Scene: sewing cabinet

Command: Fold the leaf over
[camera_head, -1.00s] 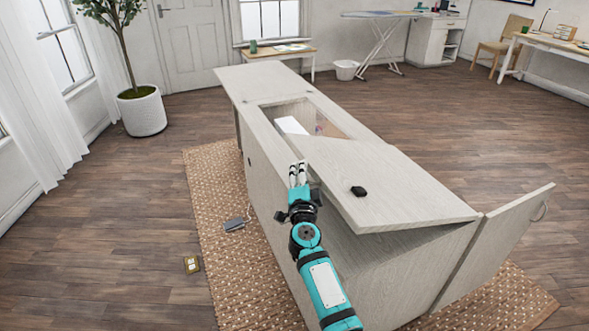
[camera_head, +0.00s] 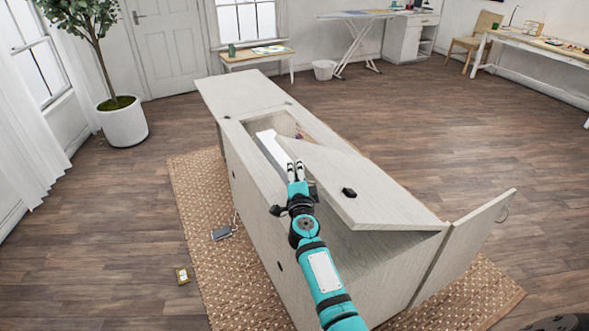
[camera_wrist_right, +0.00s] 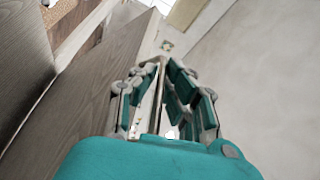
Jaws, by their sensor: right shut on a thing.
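The leaf (camera_head: 375,188) is a pale grey wood panel on top of the sewing cabinet (camera_head: 262,205). It is tilted, its near left edge raised above the cabinet body, leaving a dark wedge-shaped gap under it. A black knob (camera_head: 349,193) sits on its face. My right gripper (camera_head: 295,171) is at the leaf's left corner, beside the cabinet opening, and is shut on the leaf's edge. In the right wrist view the fingers (camera_wrist_right: 162,98) are close together, and the exact contact is hard to see. My left gripper is not in view.
The opening holds a white object (camera_head: 272,150). An open cabinet door (camera_head: 470,245) stands out at the right end. Floor to the right is clear.

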